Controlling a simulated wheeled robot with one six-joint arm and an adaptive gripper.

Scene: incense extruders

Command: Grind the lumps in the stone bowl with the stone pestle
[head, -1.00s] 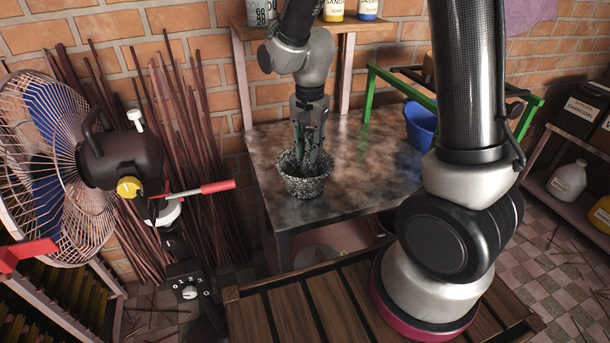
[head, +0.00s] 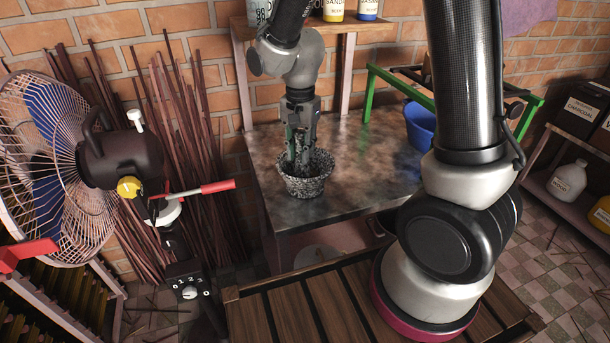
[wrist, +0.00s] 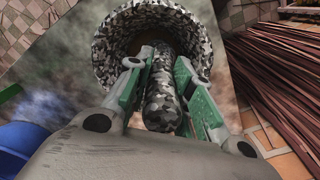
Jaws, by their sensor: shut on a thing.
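The stone bowl (head: 306,187), speckled black and white, stands upright on the metal table (head: 347,202) near its left side. My gripper (head: 303,163) points down into the bowl's mouth. In the wrist view my gripper (wrist: 166,85) is shut on the speckled stone pestle (wrist: 163,93), which lies between the green-sided fingers. The pestle's far end reaches into the bowl (wrist: 105,45). The bowl's inside is dark, with a brownish patch beside the pestle; the lumps cannot be made out clearly.
A blue bucket (head: 420,127) stands at the table's right, by a green frame (head: 392,83). A big fan (head: 55,160) and a red-handled lever (head: 217,187) are at the left. Thin brown sticks (head: 190,150) lean on the brick wall. The table's middle is clear.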

